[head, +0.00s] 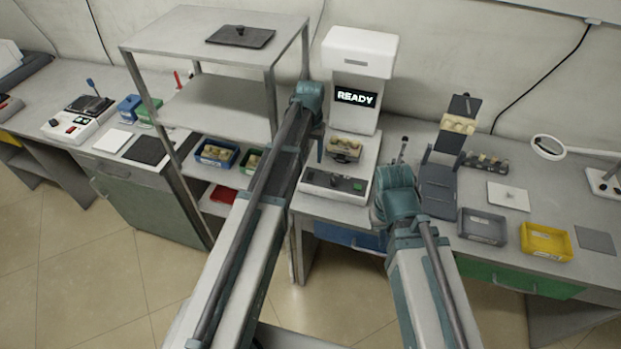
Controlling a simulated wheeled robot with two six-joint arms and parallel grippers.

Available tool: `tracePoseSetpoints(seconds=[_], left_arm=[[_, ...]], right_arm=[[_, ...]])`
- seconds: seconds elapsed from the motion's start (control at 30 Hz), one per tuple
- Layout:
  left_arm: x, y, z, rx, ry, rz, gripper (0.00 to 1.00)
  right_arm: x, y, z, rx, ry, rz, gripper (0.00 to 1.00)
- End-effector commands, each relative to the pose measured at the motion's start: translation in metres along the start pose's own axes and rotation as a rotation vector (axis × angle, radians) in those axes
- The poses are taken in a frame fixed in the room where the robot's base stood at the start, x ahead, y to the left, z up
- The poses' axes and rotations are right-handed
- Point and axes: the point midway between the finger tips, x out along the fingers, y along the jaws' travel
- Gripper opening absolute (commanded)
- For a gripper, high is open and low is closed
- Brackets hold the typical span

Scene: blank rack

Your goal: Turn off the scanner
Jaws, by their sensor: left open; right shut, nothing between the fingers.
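The scanner (362,52) is a tall white machine on the bench in the middle of the head view. Its dark screen reads READY in lit letters. Its base panel (340,185) has a dark strip and a green button or switch (357,186). My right gripper (403,150) is shut and empty, to the right of the scanner's base.
A grey shelf rack (215,38) stands close on the left of my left arm, with a dark plate (240,36) on top. On the right are a dark stand (438,185), a grey bin (482,226), a yellow bin (546,241) and a magnifier lamp (549,147).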

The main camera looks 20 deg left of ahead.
Motion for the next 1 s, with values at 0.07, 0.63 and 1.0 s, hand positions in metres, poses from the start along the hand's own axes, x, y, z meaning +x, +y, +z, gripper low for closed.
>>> tracePoseSetpoints(seconds=[0.07,0.63,1.0], left_arm=[[0.019,0.0,0.0,0.0,0.0,0.0,0.57],[0.086,0.0,0.0,0.0,0.0,0.0,0.57],[0.086,0.0,0.0,0.0,0.0,0.0,0.52]], right_arm=[[0.019,-0.002,-0.001,0.0,0.0,0.0,0.0],[0.085,-0.008,-0.005,0.0,0.0,0.0,0.0],[0.086,-0.008,-0.005,0.0,0.0,0.0,0.0]])
